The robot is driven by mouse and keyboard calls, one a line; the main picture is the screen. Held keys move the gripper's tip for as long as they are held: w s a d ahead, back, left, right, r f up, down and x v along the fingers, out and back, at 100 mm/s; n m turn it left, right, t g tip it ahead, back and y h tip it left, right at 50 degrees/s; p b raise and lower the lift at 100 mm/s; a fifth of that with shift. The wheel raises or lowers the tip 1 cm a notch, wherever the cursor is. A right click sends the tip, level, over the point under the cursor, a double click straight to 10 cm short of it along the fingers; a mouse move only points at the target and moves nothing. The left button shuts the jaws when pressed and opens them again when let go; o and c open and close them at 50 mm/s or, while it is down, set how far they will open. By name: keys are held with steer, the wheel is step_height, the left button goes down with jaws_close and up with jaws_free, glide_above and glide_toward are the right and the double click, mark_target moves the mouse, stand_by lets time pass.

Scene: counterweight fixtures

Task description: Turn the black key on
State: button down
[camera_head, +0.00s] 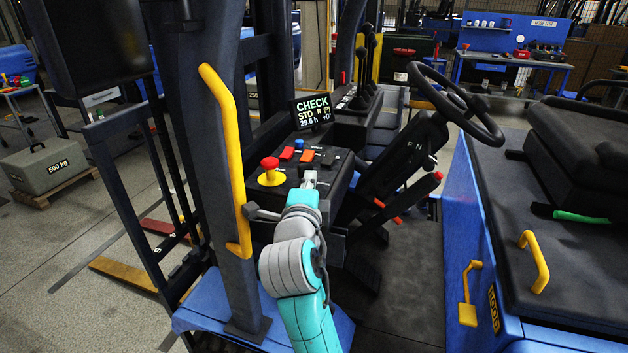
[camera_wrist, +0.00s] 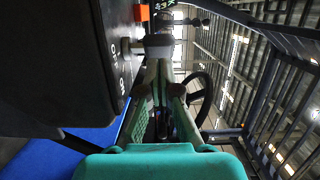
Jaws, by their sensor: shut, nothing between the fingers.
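My gripper (camera_head: 310,178) is at the near edge of the black console (camera_head: 342,181), with its fingertips low at the panel. In the wrist view, my gripper (camera_wrist: 158,45) has its fingers drawn together and shut, with nothing seen between them. Whether the fingertips touch anything is unclear.
A red mushroom button on a yellow base (camera_head: 270,172) stands left of my gripper. Red, blue and orange switches (camera_head: 306,156) lie behind it. A screen (camera_head: 312,112) reads CHECK, STD, N. A yellow handrail (camera_head: 228,150) on a post is close left; the steering wheel (camera_head: 455,100) is right.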

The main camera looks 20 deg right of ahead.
steer(key=shift+w+a+r+y, duration=0.15)
steer(key=shift+w+a, duration=0.05)
steer(key=shift+a, duration=0.25)
steer(key=shift+w+a+r+y, duration=0.1)
steer(key=shift+w+a+y, duration=0.1)
steer(key=shift+a, duration=0.2)
steer(key=shift+s+a+f, duration=0.15)
steer(key=shift+s, duration=0.3)
steer(key=v, duration=0.6)
steer(key=s+d+f+n+y, duration=0.25)
steer(key=s+f+n, duration=0.55)
steer(key=f, duration=0.5)
steer(key=s+d+f+n+y, duration=0.1)
steer(key=s+f+n+y, duration=0.2)
steer(key=s+f+n, duration=0.7)
steer(key=s+d+f+n+g, duration=0.1)
steer(key=s+f+n, duration=0.1)
steer(key=s, duration=1.1)
steer(key=s+d+f+n, duration=0.1)
steer(key=s+f+n, duration=0.1)
steer(key=s, duration=1.2)
steer(key=shift+s+d+f+n+g+y, duration=0.15)
steer(key=shift+s+f+n+g+y, duration=0.2)
steer(key=shift+f, duration=0.3)
